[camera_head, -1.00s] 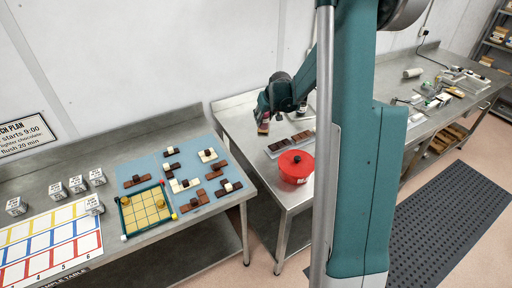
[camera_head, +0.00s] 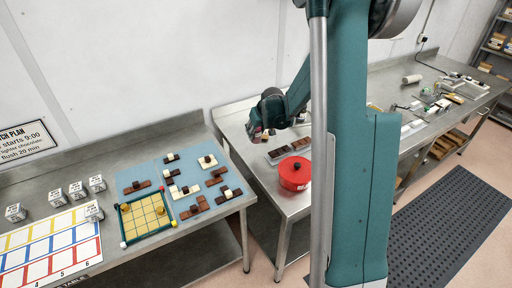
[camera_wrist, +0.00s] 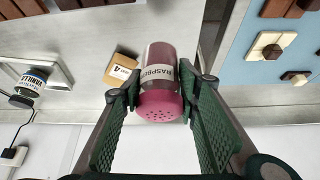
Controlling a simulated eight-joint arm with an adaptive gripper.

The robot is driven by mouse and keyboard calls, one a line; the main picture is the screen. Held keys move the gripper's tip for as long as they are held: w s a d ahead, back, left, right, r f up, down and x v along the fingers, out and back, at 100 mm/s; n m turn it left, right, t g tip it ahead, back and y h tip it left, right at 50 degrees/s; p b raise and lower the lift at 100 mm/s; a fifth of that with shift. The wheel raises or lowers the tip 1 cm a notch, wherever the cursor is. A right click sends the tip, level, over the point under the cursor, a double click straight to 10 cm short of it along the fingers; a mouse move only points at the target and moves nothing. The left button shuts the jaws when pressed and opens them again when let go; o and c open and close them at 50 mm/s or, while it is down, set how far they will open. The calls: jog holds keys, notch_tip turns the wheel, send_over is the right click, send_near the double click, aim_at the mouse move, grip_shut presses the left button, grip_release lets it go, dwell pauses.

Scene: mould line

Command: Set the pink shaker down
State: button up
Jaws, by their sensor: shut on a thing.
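The pink shaker (camera_wrist: 160,82) is a clear jar with a pink perforated lid and a label reading "RASPB...". It shows in the wrist view between the green fingers of my gripper (camera_wrist: 160,100), which are shut on it near the lid. In the head view my gripper (camera_head: 257,134) is over the middle steel table (camera_head: 236,122), near its left side. The shaker is too small there to make out clearly. I cannot tell whether its base touches the table.
A small card block marked 4 (camera_wrist: 121,68) lies beside the shaker. A vanilla jar (camera_wrist: 31,82) stands in a white frame further left. A red pot (camera_head: 295,173) and chocolate moulds (camera_head: 288,150) are on the same table. The blue mat (camera_head: 150,172) with chocolate pieces is across a gap.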

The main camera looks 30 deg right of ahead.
aim_at(256, 138)
jog(key=shift+f, duration=1.95)
jog(key=shift+f, duration=0.15)
jog(key=shift+f, duration=1.9)
jog(key=shift+f, duration=0.2)
jog(key=o, duration=0.9)
jog(key=shift+o, duration=0.2)
jog(key=shift+r, duration=0.15)
jog(key=shift+r, duration=0.15)
jog(key=v, duration=1.1)
jog(key=shift+s+r, duration=0.2)
jog(key=shift+r, duration=0.15)
